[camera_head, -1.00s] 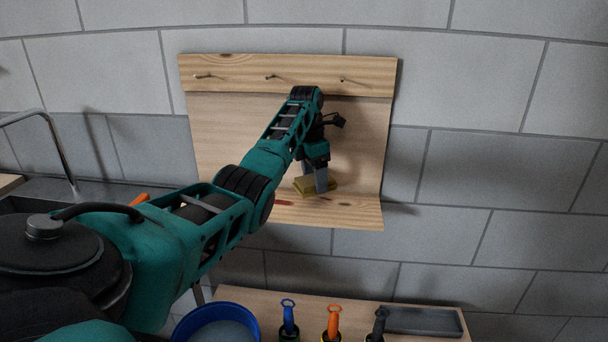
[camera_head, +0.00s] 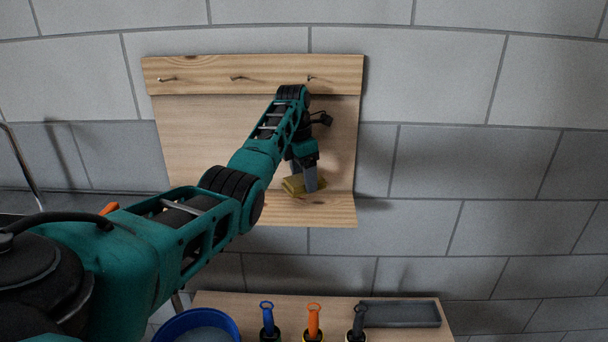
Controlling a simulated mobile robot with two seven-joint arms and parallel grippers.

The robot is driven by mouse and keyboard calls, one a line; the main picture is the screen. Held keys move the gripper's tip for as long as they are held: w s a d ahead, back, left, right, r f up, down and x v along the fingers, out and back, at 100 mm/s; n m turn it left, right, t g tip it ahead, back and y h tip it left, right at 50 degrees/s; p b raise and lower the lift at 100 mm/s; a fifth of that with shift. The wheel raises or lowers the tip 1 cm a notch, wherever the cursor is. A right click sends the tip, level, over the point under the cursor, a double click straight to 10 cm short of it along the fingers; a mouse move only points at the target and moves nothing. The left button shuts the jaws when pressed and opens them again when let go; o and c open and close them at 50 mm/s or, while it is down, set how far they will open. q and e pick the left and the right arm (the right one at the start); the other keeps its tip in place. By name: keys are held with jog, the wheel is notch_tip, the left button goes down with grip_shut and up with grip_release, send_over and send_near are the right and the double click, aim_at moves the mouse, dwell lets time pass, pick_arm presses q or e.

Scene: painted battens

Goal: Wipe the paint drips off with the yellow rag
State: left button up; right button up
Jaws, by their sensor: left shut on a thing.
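My left gripper (camera_head: 310,188) is shut on the yellow rag (camera_head: 292,186), a folded olive-yellow pad. It holds the rag low in front of the wooden rack (camera_head: 200,130), just above or at its bottom shelf (camera_head: 335,210). I cannot tell whether the rag touches the wood. Small dark or reddish marks, perhaps paint drips (camera_head: 317,203), show on the shelf by the rag. My left arm hides part of the panel and shelf. My right gripper is not in view.
Pegs (camera_head: 237,78) stick out along the rack's top rail. Below is a wooden table with a blue bowl (camera_head: 197,316), blue (camera_head: 267,320), orange (camera_head: 314,320) and dark (camera_head: 358,320) handled tools and a grey tray (camera_head: 400,313). A tap (camera_head: 22,165) stands at left.

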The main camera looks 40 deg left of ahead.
pick_arm(q)
jog(key=shift+n, duration=0.3)
jog(key=shift+s+a+r, duration=0.15)
jog(key=shift+s+a, duration=1.25)
jog(key=shift+a, duration=0.3)
jog(key=shift+s+a+r, duration=0.15)
jog(key=shift+s+a, duration=1.3)
jog(key=shift+a, duration=0.25)
jog(key=shift+s+a+r, duration=0.15)
jog(key=shift+s+a, duration=1.25)
jog(key=shift+a, duration=0.3)
jog(key=shift+s+a+f, duration=0.15)
jog(key=shift+s+a, duration=1.15)
jog(key=shift+a, duration=0.2)
jog(key=shift+s+a+r, duration=0.15)
jog(key=shift+s+a, duration=0.95)
jog(key=shift+a, duration=0.15)
jog(key=shift+s+a+r, duration=0.1)
jog(key=shift+s+a, duration=0.95)
jog(key=shift+a, duration=0.2)
